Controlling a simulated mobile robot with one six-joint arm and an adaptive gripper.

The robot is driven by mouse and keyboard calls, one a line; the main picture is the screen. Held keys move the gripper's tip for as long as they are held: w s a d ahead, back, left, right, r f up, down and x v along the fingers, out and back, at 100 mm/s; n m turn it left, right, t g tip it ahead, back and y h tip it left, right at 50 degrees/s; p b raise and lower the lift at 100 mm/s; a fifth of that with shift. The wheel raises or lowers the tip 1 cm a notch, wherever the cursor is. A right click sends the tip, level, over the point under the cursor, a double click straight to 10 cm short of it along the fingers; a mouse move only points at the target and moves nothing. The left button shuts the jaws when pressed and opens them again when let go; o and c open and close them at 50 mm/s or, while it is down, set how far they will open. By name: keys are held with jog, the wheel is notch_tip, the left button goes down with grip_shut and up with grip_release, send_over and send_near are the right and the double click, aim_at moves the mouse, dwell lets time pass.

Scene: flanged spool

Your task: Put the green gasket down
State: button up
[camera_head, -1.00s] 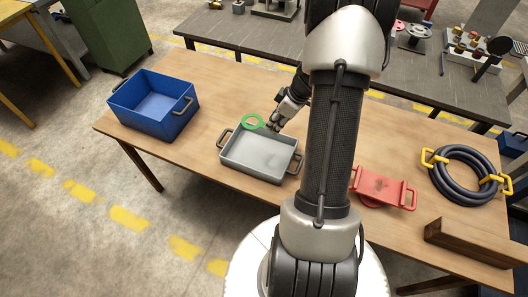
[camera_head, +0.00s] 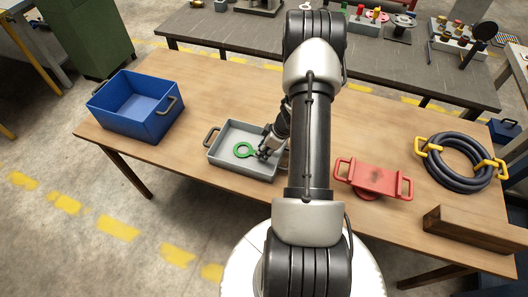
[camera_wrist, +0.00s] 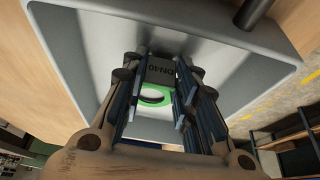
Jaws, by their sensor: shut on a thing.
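The green gasket (camera_head: 243,150) is a flat ring with a tab, seen over the inside of the grey tray (camera_head: 229,165). My gripper (camera_head: 264,153) is shut on the gasket's tab, at the right part of the tray. In the wrist view the gasket (camera_wrist: 153,101) shows its green ring beyond a dark tab marked "DN40" between my fingers (camera_wrist: 162,85). The grey tray (camera_wrist: 95,45) lies behind it. I cannot tell whether the gasket touches the tray floor.
A blue bin (camera_head: 122,119) stands at the left end of the wooden table (camera_head: 213,93). A red two-handled piece (camera_head: 373,180), a dark hose coil with yellow handles (camera_head: 455,183) and a brown beam (camera_head: 470,232) lie to the right. The table behind the tray is clear.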

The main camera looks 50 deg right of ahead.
jog(key=shift+f, duration=0.25)
jog(key=shift+f+b, duration=0.2)
jog(key=shift+b, duration=0.1)
jog(key=o, duration=0.9)
jog(key=shift+r, duration=0.1)
jog(key=shift+c, duration=0.2)
